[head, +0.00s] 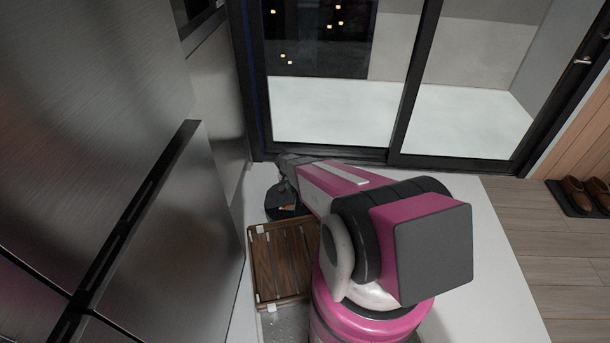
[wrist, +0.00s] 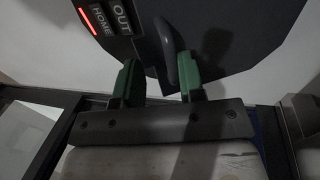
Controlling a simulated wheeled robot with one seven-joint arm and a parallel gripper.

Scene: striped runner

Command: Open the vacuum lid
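The vacuum (head: 281,205) is a small dark device on the floor by the glass doors, partly covered by my arm in the head view. In the wrist view the dark vacuum (wrist: 235,32) fills the top, with panels marked "OUT" and "HOME" and a red light strip. A thin curved dark edge (wrist: 165,42), perhaps part of the lid, stands out near my right finger. My gripper (wrist: 157,78) has two green fingers spread apart, close to the vacuum. The gap between them looks empty; whether a finger touches the vacuum is unclear.
A brown slatted wooden mat (head: 275,265) lies in front of the vacuum. Tall metal cabinets (head: 110,100) close in the left side. Sliding glass doors (head: 330,75) stand behind. Brown shoes (head: 578,194) are at the far right, with open wooden floor (head: 545,240) before them.

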